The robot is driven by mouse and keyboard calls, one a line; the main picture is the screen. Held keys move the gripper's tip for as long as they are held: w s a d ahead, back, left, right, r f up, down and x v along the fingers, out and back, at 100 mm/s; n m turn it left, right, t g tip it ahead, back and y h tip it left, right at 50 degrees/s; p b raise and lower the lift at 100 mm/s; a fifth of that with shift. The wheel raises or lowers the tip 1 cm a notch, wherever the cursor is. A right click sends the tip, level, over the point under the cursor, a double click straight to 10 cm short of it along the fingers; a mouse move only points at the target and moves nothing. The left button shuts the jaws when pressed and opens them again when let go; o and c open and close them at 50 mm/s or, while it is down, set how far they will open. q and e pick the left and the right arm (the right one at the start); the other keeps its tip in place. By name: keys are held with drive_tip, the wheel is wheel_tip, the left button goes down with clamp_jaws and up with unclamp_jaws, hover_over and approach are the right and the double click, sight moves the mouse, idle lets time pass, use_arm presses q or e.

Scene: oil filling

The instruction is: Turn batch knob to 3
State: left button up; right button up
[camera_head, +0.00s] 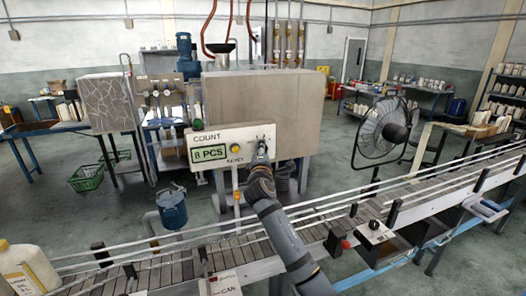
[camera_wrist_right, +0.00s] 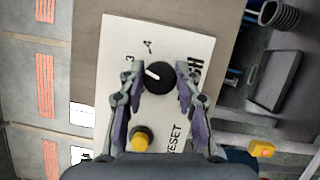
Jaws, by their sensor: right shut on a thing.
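The count panel (camera_head: 210,135) is a white plate on the front of a grey box, with a green display that seems to read 8 PCS. The batch knob (camera_wrist_right: 160,78) is round and black with a white pointer, which points left and slightly up, roughly toward the printed 3. A 4 is printed further round; other marks may lie behind the fingers. My right gripper (camera_wrist_right: 158,100) has its fingers on both sides of the knob and is shut on it. In the head view, my right gripper (camera_head: 262,153) covers most of the knob. My left gripper is not in view.
A yellow button (camera_wrist_right: 140,138) sits close to my fingers, beside the RESET lettering. The conveyor (camera_head: 340,222) with its rails runs below my right arm. A floor fan (camera_head: 385,130) stands to the right. A cream jug (camera_head: 25,268) is at the lower left.

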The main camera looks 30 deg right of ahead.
drive_tip(key=shift+f, duration=0.1)
idle(0.3)
drive_tip(key=o, duration=1.1)
drive_tip(key=shift+o, duration=0.2)
drive_tip(key=shift+s, duration=0.1)
drive_tip(key=v, duration=1.2)
